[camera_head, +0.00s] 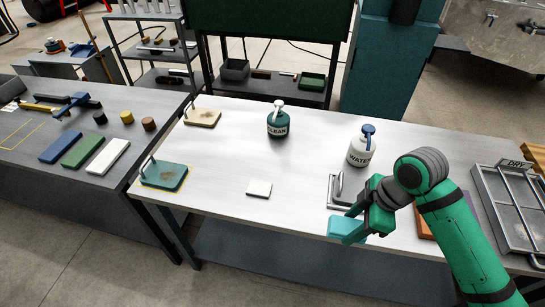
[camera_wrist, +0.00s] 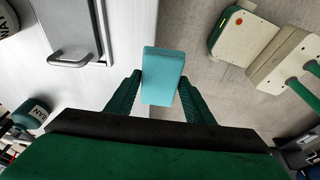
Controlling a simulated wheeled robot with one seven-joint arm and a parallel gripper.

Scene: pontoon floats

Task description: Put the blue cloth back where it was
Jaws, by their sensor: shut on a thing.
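The blue cloth is a light-blue, block-like piece (camera_head: 344,228) near the table's front edge in the head view. It also shows in the wrist view (camera_wrist: 163,75), sticking out ahead of the fingers and across the table edge. My gripper (camera_head: 364,214) is shut on it; in the wrist view the fingers (camera_wrist: 160,88) press it from both sides. Whether the cloth touches the table cannot be told. On the white table (camera_head: 225,215) are a teal pad with a yellow outline (camera_head: 165,176), a beige pad (camera_head: 202,119) and a small white block (camera_head: 259,188).
A CLEAN bottle (camera_head: 278,121) and a WATER bottle (camera_head: 361,150) stand towards the back. A metal plate with a handle (camera_head: 340,188) is just behind the cloth. A DRY rack (camera_head: 512,195) is at the right. The front middle of the table is clear.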

